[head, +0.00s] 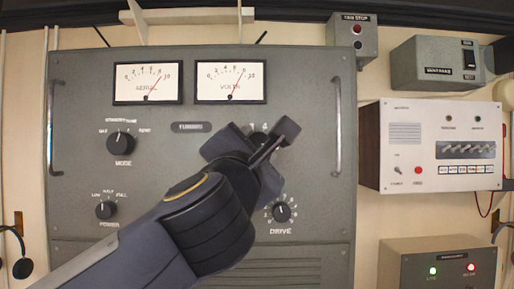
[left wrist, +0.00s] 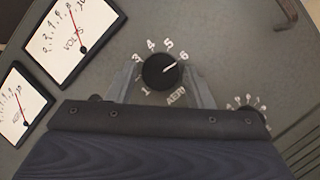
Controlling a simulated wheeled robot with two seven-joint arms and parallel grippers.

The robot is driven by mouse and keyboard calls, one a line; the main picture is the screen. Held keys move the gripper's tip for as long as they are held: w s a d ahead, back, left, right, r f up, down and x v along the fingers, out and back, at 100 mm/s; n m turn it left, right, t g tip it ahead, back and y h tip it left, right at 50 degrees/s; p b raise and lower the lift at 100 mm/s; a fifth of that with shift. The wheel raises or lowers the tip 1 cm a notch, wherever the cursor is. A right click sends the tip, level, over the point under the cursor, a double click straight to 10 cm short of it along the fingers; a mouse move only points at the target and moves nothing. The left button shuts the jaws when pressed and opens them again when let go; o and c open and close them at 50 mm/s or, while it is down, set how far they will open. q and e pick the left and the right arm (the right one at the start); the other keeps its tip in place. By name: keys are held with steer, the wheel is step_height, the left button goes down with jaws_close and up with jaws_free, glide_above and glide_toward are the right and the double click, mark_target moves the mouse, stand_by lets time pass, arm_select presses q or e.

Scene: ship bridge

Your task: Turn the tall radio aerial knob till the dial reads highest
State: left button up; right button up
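The tall grey radio (head: 90,220) fills the middle of the head view. Its aerial knob (left wrist: 162,71) is black and round, and its white pointer line aims between 5 and 6 in the left wrist view. The aerial dial (head: 148,83) has its red needle between 8 and 10; it also shows in the left wrist view (left wrist: 21,104). My left gripper (left wrist: 162,68) has one finger on each side of the knob, with a thin gap seen on both sides. In the head view this gripper (head: 257,140) hides most of the knob. My right gripper is not in view.
The volts dial (head: 230,82) is right of the aerial dial. The mode knob (head: 121,143), power knob (head: 106,210) and drive knob (head: 282,212) share the panel. Metal handles (head: 337,125) stand out at its sides. A white-fronted unit (head: 440,146) is to the right.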

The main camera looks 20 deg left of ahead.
arm_select(q)
steer(key=shift+o, duration=1.1)
steer(key=shift+s+f, duration=0.2)
steer(key=b+v, duration=0.3)
steer(key=v, duration=0.4)
steer(key=shift+s, duration=0.25)
